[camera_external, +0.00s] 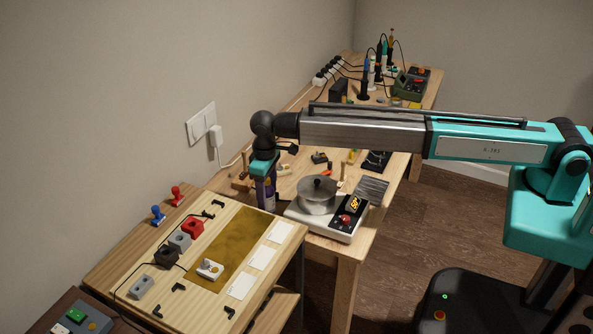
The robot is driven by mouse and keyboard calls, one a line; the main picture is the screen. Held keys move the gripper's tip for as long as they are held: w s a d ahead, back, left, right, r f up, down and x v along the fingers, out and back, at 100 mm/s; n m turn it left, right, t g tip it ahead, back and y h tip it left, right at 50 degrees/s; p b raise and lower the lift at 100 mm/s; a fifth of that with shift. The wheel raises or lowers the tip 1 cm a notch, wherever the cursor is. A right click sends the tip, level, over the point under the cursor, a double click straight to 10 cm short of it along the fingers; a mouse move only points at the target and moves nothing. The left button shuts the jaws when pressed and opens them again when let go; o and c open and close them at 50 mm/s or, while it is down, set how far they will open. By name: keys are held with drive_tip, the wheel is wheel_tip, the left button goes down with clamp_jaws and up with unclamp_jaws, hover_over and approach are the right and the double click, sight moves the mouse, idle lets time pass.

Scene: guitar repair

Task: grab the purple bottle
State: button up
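My gripper (264,170) hangs down at the end of my arm, at the back edge of the wooden board and left of the metal pot. Its lower part is small and dark in the view. A dark purple bottle (266,195) shows narrowly directly under and between the gripper parts. Its top is hidden by the gripper. I cannot tell whether the fingers touch the bottle or are apart from it.
A metal pot (317,194) sits on a white hot plate (328,219) close to the right. A wooden board (150,270) with switches and blocks lies in front. Tools and small parts lie on the workbench behind. A wall is close on the left.

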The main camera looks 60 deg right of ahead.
drive_tip(key=c, duration=1.2)
drive_tip(key=shift+r, duration=0.2)
drive_tip(key=shift+r+b, duration=1.25)
drive_tip(key=shift+r, duration=3.55)
